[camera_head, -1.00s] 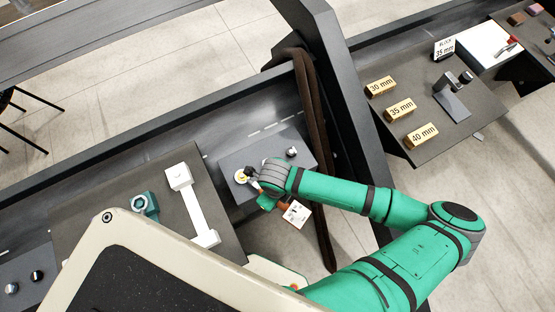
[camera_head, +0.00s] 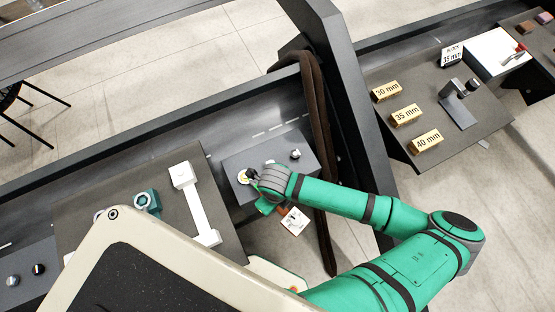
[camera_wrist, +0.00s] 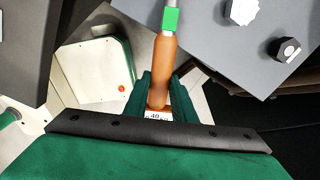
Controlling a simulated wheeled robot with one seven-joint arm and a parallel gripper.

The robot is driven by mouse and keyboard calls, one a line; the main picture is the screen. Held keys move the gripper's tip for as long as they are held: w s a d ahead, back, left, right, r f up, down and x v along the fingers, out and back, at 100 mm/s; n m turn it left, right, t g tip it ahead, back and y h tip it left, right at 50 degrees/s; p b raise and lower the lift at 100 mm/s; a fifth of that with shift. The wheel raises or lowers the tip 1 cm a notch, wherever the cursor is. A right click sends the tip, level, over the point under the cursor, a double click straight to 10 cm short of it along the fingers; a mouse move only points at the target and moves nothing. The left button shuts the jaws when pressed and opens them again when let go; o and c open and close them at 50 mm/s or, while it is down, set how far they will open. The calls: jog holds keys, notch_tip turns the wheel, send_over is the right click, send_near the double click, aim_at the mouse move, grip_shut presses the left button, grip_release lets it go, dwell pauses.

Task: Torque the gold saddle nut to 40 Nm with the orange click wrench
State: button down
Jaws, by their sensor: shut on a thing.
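The gold nut (camera_head: 243,177) is on the grey plate (camera_head: 238,160), at its left side in the head view. The dark wrench head (camera_head: 253,174) is right beside or over the nut; I cannot tell how far it is seated. My gripper (camera_wrist: 162,82) is shut on the orange handle (camera_wrist: 162,62) of the click wrench, with a green finger on each side. The wrench has a green band (camera_wrist: 171,20) and a silver shaft running out of the top of the wrist view. A white tag (camera_head: 293,221) hangs by the handle; "40" shows in the wrist view. The nut is not visible there.
A dark-topped knob (camera_head: 295,154) stands on the plate's right. A white bar (camera_head: 195,203) and a teal fixture (camera_head: 147,202) lie left. Brown hoses (camera_head: 318,120) and a dark beam (camera_head: 345,95) rise right. Gold 30, 35 and 40 mm blocks (camera_head: 426,141) sit on a far bench.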

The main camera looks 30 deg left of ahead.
jog(key=shift+w, duration=0.2)
jog(key=shift+w+d+n, duration=0.15)
jog(key=shift+w+n, duration=0.4)
jog(key=shift+n, duration=0.05)
jog(key=shift+r, duration=0.1)
jog(key=shift+r, duration=2.3)
